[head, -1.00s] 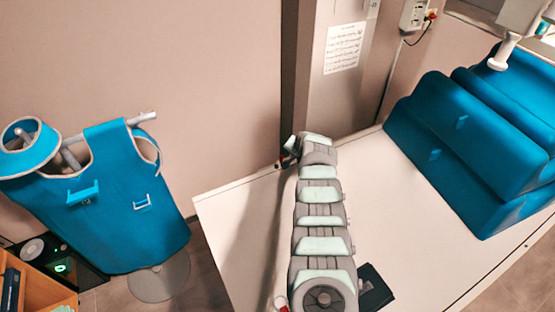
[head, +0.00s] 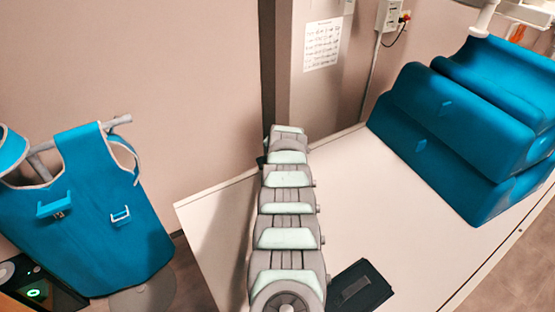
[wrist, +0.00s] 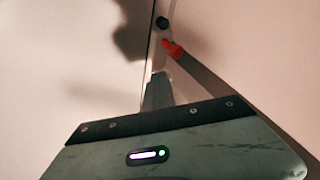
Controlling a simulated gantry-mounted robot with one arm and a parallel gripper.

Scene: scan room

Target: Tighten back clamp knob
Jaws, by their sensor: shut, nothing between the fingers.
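In the wrist view, a small dark round knob-like part (wrist: 162,22) and a red-tipped piece (wrist: 172,48) sit close together near the top centre. I cannot tell for sure which of them is the back clamp knob. My gripper (wrist: 158,77) is a narrow grey shape in front of my wrist housing, shut and empty. Its tip is just below the red piece in the picture, and a gap seems to show between them. In the head view, my arm reaches over the table (head: 385,210) to its back edge and hides the gripper and most of the clamp area.
A grey bar (wrist: 210,80) runs diagonally right in the wrist view. In the head view, blue cushions (head: 455,125) stand on the table's right, and a black flat item (head: 360,288) lies by my arm. A blue apron (head: 85,215) hangs left. A grey column (head: 308,100) stands behind the table.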

